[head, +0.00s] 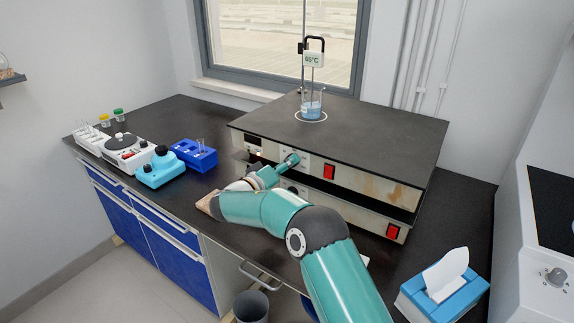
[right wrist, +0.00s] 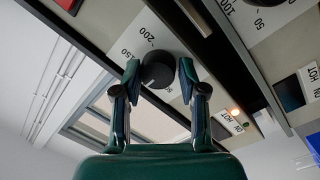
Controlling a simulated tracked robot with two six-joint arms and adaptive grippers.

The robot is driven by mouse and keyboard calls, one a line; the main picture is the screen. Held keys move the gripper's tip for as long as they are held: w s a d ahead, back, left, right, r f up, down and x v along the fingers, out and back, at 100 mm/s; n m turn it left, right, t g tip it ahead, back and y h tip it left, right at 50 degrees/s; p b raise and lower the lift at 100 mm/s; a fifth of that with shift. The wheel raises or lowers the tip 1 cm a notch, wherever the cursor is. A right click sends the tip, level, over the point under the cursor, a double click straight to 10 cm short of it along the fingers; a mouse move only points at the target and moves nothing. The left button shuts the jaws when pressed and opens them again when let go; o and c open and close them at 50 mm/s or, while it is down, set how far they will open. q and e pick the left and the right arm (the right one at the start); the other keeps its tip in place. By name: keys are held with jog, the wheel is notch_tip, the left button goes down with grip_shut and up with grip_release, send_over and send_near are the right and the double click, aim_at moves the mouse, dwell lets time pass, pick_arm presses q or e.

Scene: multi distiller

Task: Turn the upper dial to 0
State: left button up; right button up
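The upper dial (right wrist: 158,68) is a round black knob on a white scale plate marked 50, 150 and 200. Its pointer and exact setting cannot be made out. My right gripper (head: 292,160) is at the front of the upper heating unit (head: 345,179). In the right wrist view, the fingers of this gripper (right wrist: 158,72) stand on either side of the upper dial, with the pads very close to its sides. Contact cannot be told. In the head view the gripper hides the dial. My left gripper is not in view.
A lower unit with a red switch (head: 393,231) sits beneath. A beaker (head: 312,103) of blue liquid stands on the top plate below a 65°C readout (head: 313,59). A blue tube rack (head: 195,155) and a cyan device (head: 160,168) stand left; a tissue box (head: 444,290) is right.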

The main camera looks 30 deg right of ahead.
jog(key=c, duration=0.6)
